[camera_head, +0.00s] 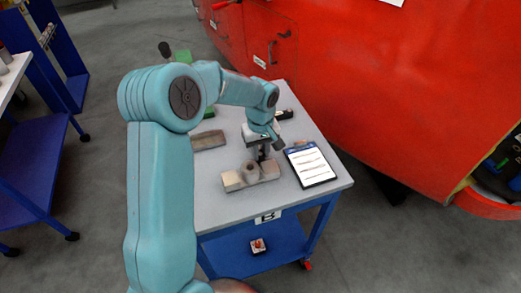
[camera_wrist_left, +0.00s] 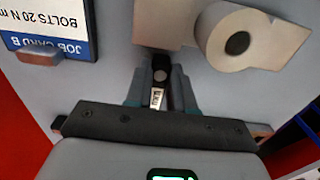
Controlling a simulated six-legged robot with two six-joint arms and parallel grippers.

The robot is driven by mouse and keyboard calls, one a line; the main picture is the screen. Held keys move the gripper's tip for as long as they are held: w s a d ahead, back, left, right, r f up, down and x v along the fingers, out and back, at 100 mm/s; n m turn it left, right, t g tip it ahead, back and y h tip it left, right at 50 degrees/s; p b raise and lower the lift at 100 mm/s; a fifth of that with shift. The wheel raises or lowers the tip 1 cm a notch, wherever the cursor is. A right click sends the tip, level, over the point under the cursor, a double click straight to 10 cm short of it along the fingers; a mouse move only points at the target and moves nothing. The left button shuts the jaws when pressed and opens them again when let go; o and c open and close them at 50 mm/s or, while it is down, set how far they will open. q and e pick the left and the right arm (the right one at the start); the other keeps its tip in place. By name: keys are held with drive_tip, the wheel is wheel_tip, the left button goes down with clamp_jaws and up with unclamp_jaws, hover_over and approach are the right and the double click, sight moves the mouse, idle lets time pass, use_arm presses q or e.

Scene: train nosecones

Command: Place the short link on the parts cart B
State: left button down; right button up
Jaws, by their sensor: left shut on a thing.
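My left gripper (camera_head: 262,150) is over the top of the parts cart B (camera_head: 226,205), which carries a "B" label on its front edge. The gripper is shut on a small dark link with a pale round spot and a white label, taken to be the short link (camera_wrist_left: 159,76). In the left wrist view the link sits between the two teal fingers of the left gripper (camera_wrist_left: 158,92). In the head view it is mostly hidden by the gripper. I cannot tell whether it touches the cart top. My right gripper is not in view.
A tan bracket with a round boss (camera_head: 235,181) lies close to the gripper. A job card (camera_head: 311,165) lies to the right, a brownish block (camera_head: 208,140) to the left and a dark item (camera_head: 285,114) behind. A red train body (camera_head: 400,90) stands to the right.

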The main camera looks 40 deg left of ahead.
use_arm(q)
drive_tip(key=shift+f, duration=0.15)
drive_tip(key=c, duration=1)
unclamp_jaws()
drive_tip(key=shift+w, duration=0.1)
wheel_tip(320, 180, up, 12)
drive_tip(key=shift+r, duration=0.2)
